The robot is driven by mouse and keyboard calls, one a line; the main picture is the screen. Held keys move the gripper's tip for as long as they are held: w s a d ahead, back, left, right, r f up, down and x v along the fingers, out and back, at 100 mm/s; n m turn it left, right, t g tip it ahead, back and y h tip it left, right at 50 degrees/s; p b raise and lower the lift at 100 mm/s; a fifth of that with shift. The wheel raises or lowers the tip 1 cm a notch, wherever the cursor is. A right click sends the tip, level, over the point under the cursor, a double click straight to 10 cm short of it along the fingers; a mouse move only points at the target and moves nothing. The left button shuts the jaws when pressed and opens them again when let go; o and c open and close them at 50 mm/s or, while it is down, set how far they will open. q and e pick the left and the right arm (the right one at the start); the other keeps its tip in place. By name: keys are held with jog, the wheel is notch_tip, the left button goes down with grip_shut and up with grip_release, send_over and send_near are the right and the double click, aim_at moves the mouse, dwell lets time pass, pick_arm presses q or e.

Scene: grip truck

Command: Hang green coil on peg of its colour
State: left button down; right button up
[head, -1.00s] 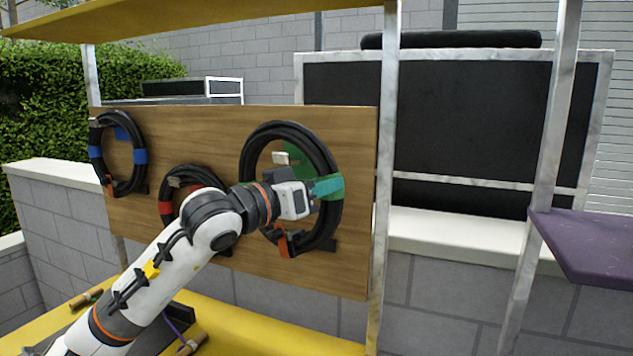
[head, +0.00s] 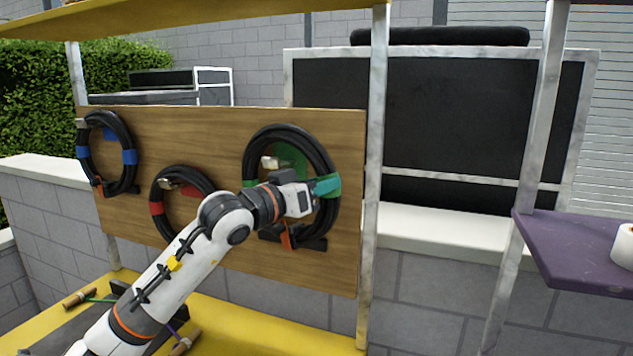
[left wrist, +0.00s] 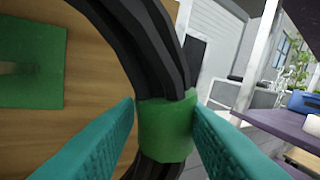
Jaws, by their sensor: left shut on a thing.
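The green coil (head: 326,160), a black cable loop with green bands, is upright in front of the right part of the wooden board (head: 220,130). My left gripper (head: 324,186) is shut on its right side at a green band, which shows between the fingers in the left wrist view (left wrist: 165,130). A green patch (head: 292,156) on the board shows through the loop, also in the left wrist view (left wrist: 30,65). A pale peg-like end (head: 269,162) shows inside the loop, near its upper left. I cannot tell whether the loop rests on it. My right gripper is not in view.
A blue-banded coil (head: 128,157) is at the board's left and a red-banded coil (head: 157,207) at its lower middle. A metal post (head: 374,150) stands at the board's right edge. A purple shelf (head: 575,250) with a white roll (head: 624,245) is at the right.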

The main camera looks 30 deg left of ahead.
pick_arm(q)
jog(key=shift+w+a+r+p, duration=0.1)
jog(key=shift+w+r+p, duration=0.1)
jog(key=shift+w+p, duration=0.3)
jog(key=shift+w+a+r+p, duration=0.1)
jog(key=shift+w+r+p, duration=0.1)
jog(key=shift+w+p, duration=0.3)
jog(key=shift+w+f+b, duration=0.25)
jog(key=shift+f+b, duration=0.4)
jog(key=shift+w+a+f+b, duration=0.1)
jog(key=shift+w+f+b, duration=0.05)
jog(key=shift+f+b, duration=0.25)
jog(key=shift+w+a+f+b, duration=0.15)
jog(key=shift+f+b, duration=0.15)
jog(key=shift+f, duration=0.15)
jog(key=shift+w+f+b, duration=0.1)
jog(key=shift+f+b, duration=0.75)
jog(key=shift+b, duration=0.05)
jog(key=shift+d, duration=0.1)
jog(key=c, duration=0.9)
grip_release()
jog(key=shift+w+f, duration=0.2)
jog(key=shift+o, duration=0.2)
